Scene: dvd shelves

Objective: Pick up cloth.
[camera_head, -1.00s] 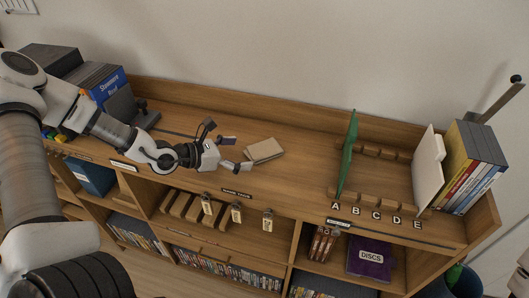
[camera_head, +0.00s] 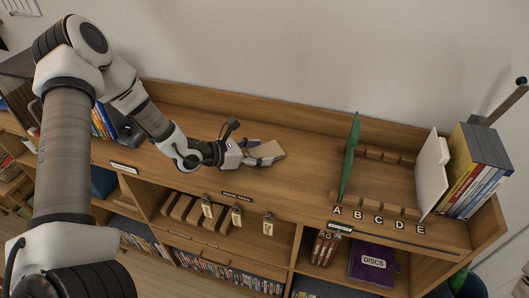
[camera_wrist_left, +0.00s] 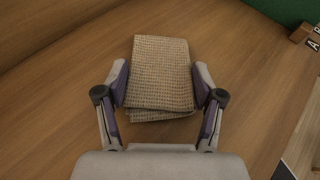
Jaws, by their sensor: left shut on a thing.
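The cloth is a folded beige woven piece (camera_head: 270,147) on the shelf top, left of the green upright panel. In the left wrist view the cloth (camera_wrist_left: 160,72) lies between the two fingers, its near folded edge toward the palm. My left gripper (camera_head: 262,154) is low over the shelf top and shut on the cloth, with one finger at each side edge, as the left wrist view also shows (camera_wrist_left: 160,88). The fingers partly hide the cloth in the head view. My right gripper is not in view.
A green upright panel (camera_head: 349,160) stands by the slots lettered A to E. A white panel (camera_head: 428,172) and several cases (camera_head: 475,165) stand at the right end. Dark cases stand behind my left arm. The shelf top between cloth and green panel is clear.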

